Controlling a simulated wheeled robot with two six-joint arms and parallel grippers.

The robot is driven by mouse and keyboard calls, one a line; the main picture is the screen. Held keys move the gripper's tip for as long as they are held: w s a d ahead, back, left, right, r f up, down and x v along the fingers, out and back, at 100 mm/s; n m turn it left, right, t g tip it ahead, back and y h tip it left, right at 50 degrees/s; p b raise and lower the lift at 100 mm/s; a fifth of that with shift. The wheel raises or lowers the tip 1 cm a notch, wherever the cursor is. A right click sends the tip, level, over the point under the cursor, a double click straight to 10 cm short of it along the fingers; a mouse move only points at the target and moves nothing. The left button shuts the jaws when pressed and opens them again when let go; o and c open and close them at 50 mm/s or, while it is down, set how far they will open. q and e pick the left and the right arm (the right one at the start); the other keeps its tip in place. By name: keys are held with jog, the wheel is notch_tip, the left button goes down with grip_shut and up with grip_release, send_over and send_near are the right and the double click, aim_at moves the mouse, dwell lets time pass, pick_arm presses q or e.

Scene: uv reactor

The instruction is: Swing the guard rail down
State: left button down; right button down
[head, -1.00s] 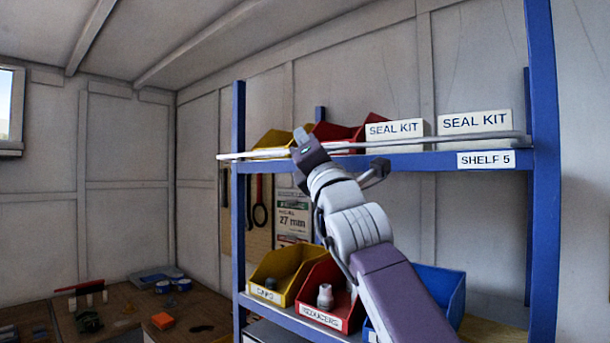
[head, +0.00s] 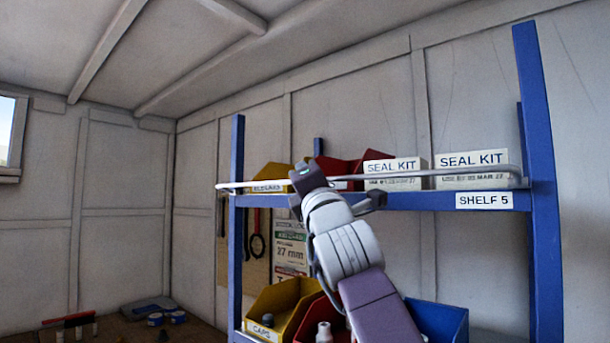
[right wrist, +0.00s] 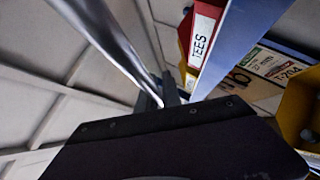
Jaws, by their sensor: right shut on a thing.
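The guard rail (head: 440,172) is a thin pale metal bar running along the front of the top shelf, a little above the blue shelf edge. It bends at its right end beside the right post and reaches past the left post. My right gripper (head: 306,177) is shut on the rail left of its middle, with my arm rising from below. In the right wrist view the rail (right wrist: 112,42) runs from the upper left into the jaws (right wrist: 165,95); the fingertips are partly hidden by the gripper body. My left gripper is not in view.
The blue shelf rack (head: 539,150) carries two white seal kit boxes (head: 472,164) and red (head: 335,167) and yellow bins behind the rail. A workbench (head: 115,328) is at lower left.

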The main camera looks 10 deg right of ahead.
jog(key=c, duration=1.5)
grip_release()
jog(key=shift+s, duration=0.1)
